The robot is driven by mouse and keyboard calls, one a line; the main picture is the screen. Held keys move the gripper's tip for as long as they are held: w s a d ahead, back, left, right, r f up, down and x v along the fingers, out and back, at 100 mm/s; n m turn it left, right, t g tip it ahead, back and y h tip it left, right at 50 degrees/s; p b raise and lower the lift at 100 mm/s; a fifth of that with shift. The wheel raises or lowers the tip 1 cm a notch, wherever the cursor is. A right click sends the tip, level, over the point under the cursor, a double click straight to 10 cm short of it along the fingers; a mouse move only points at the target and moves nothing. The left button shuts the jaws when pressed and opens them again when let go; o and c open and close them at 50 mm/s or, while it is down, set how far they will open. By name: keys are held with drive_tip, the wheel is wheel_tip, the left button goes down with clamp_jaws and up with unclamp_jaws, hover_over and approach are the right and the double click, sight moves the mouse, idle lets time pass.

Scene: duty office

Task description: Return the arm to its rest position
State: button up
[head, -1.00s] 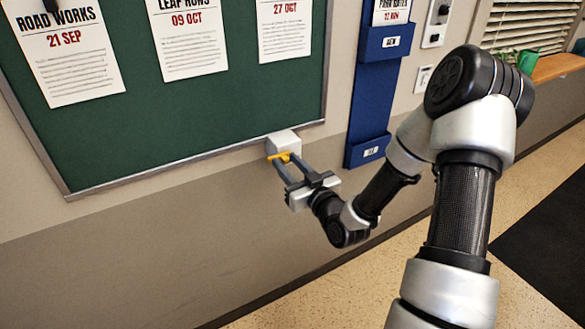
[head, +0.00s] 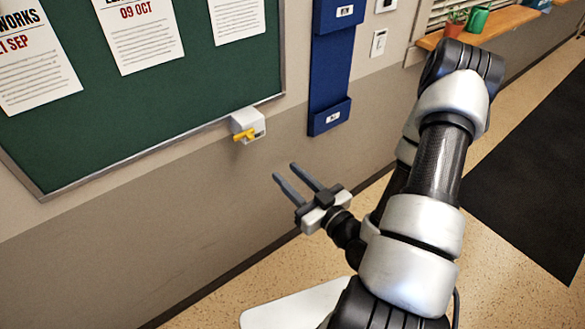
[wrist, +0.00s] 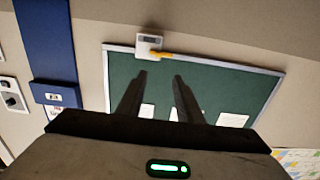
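My gripper (head: 297,178) is open and empty in the head view, its two grey fingers apart and pointing at the wall. It is below and to the right of a small white box with a yellow lever (head: 244,135), with clear space between them. The box sits at the lower edge of the green notice board (head: 180,95). In the wrist view, the open fingers (wrist: 159,80) show against the board, and the white box (wrist: 148,45) lies beyond their tips. My arm is bent, its elbow at the upper right of the head view.
A blue wall rack (head: 330,70) hangs to the right of the board. A wooden ledge (head: 490,25) with a plant and a green mug (head: 478,19) is at the upper right. A dark mat (head: 530,165) lies on the speckled floor. The wall below the board is bare.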

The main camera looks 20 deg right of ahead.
drive_tip(key=shift+s+d, duration=0.1)
drive_tip(key=shift+s, duration=0.25)
drive_tip(key=shift+w, duration=0.1)
drive_tip(key=w+d+r+n+g+h+p, duration=0.25)
drive_tip(key=w+n+g, duration=0.2)
drive_tip(key=w, duration=0.35)
wheel_tip(320, 180, up, 16)
drive_tip(key=r+m+g+h, duration=0.1)
drive_tip(key=m+g+h, duration=0.15)
drive_tip(key=h, duration=0.25)
drive_tip(key=s+a+r+m+g+y+p, duration=0.1)
drive_tip(key=s+a+r+m+g, duration=0.1)
drive_tip(key=s, duration=0.9)
drive_tip(key=s+a+r+m+g+y+p, duration=0.1)
drive_tip(key=s+r, duration=0.5)
drive_tip(key=s, duration=0.6)
drive_tip(key=a+m+g+p, duration=0.1)
drive_tip(key=a+m, duration=0.1)
drive_tip(key=a, duration=0.1)
drive_tip(key=shift+s+a+m+g, duration=0.2)
drive_tip(key=shift+a+m+g, duration=0.1)
drive_tip(key=shift+a, duration=0.05)
